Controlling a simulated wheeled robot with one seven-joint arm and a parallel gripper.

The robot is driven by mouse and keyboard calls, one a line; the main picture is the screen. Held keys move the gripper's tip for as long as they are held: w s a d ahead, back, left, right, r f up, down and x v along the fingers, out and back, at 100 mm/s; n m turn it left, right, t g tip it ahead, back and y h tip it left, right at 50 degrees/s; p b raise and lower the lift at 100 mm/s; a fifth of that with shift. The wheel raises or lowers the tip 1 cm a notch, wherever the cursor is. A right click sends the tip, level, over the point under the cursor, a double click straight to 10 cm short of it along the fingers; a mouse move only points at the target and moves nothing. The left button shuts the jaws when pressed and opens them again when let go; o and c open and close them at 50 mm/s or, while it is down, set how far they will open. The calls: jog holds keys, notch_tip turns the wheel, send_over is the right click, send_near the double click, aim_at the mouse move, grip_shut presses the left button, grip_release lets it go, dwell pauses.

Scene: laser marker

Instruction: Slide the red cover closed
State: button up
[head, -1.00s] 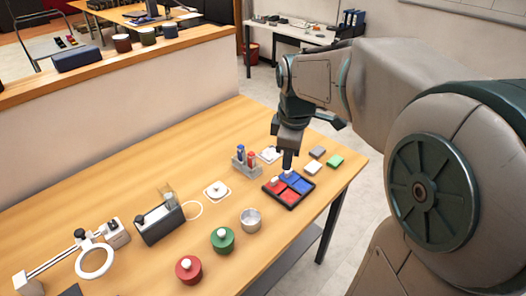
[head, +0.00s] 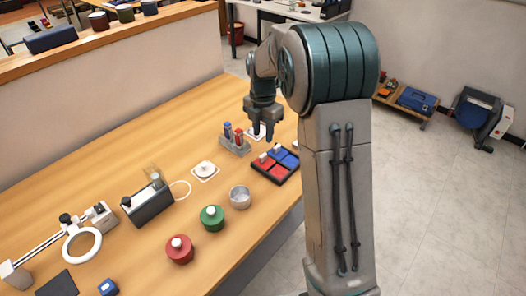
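A black-framed tray (head: 255,168) lies near the table's right edge. It holds red panels (head: 278,172) on the near side and blue panels (head: 290,160) on the far side. A pale knob (head: 263,157) stands on the left red part, which looks like the red cover, and another on the left blue part. How far the cover has slid is too small to tell. My gripper (head: 263,131) points down above and behind the tray, clear of the knobs. Its two fingers look apart with nothing between them.
A rack with blue and red tubes (head: 235,142) stands left of my gripper. A white plate with a disc (head: 205,171), a metal cup (head: 240,197), a green jar (head: 212,217) and a red jar (head: 179,250) stand left and nearer. My arm hides the table's right end.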

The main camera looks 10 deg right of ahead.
aim_at(263, 155)
notch_tip(263, 155, down, 9)
jog(key=shift+r+p, duration=0.15)
jog(key=shift+p, duration=0.25)
grip_shut()
